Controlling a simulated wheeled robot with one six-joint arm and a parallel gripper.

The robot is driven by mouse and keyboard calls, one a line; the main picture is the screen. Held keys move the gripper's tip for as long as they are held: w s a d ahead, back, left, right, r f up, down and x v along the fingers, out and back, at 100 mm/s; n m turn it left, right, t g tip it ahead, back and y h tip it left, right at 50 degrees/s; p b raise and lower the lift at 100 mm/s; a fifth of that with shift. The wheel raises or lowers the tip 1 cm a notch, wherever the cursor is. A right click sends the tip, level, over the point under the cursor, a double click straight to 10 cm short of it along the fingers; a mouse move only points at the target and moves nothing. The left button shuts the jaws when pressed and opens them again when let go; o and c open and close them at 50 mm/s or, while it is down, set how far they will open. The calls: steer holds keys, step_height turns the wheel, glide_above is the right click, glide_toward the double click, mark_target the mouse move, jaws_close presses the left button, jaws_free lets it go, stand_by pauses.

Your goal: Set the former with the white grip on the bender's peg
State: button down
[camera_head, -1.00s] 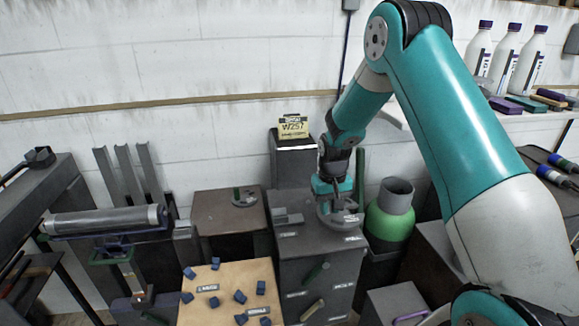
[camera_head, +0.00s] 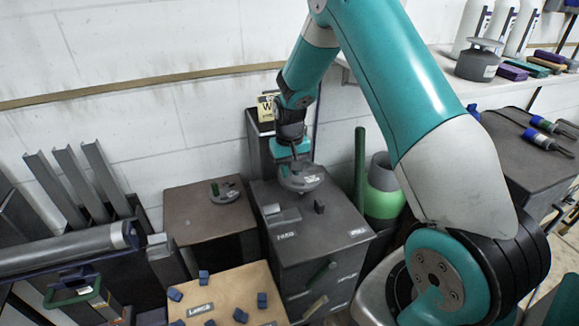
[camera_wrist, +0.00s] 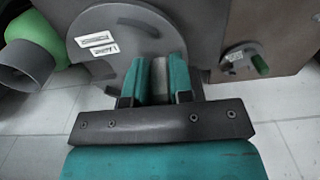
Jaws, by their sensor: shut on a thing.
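My gripper (camera_head: 296,160) is shut on a grey disc-shaped former (camera_head: 303,181). In the wrist view its pale whitish grip (camera_wrist: 160,78) is between the teal fingers, and the labelled disc (camera_wrist: 113,62) lies beyond them. The former is over the rear part of the dark bender cabinet's top (camera_head: 338,232). A short dark upright peg (camera_head: 319,206) shows on that top, in front and slightly right of the disc; whether the disc touches the top I cannot tell. Another grey former (camera_head: 226,191) with a green grip rests on the brown stand; it also shows in the wrist view (camera_wrist: 242,60).
A grey block (camera_head: 282,217) sits on the cabinet's left edge. A green cylinder (camera_head: 382,203) with a grey collar stands at right. A tan board (camera_head: 232,292) with blue pieces is at front left. A grey drum (camera_head: 477,65) and white bottles stand on the right shelf.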

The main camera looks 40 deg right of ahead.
mark_target(290, 178)
steer(key=shift+f+b, duration=1.85)
steer(key=shift+f, duration=0.9)
steer(key=shift+s+f, duration=0.1)
steer(key=shift+f, duration=0.2)
steer(key=c, duration=0.9)
jaws_free()
steer(key=shift+s, duration=0.1)
step_height(290, 178, up, 18)
steer(key=shift+f+b, duration=0.25)
steer(key=shift+b, duration=0.65)
steer(key=s+a+r+n+y, duration=0.1)
steer(key=s+a+r+n, duration=0.2)
steer(key=s+a, duration=0.4)
steer(key=s+a+r+n+y, duration=0.1)
steer(key=s+a+r+n, duration=0.15)
steer(key=s+a, duration=0.45)
steer(key=s+a+n, duration=0.1)
steer(key=s+a, duration=0.2)
steer(key=s, duration=0.1)
steer(key=s+a+n+y, duration=0.1)
steer(key=s+a+n, duration=0.1)
steer(key=s, duration=0.3)
steer(key=s+a+n+y, duration=0.1)
steer(key=s+a+n, duration=0.1)
steer(key=s+a, duration=0.3)
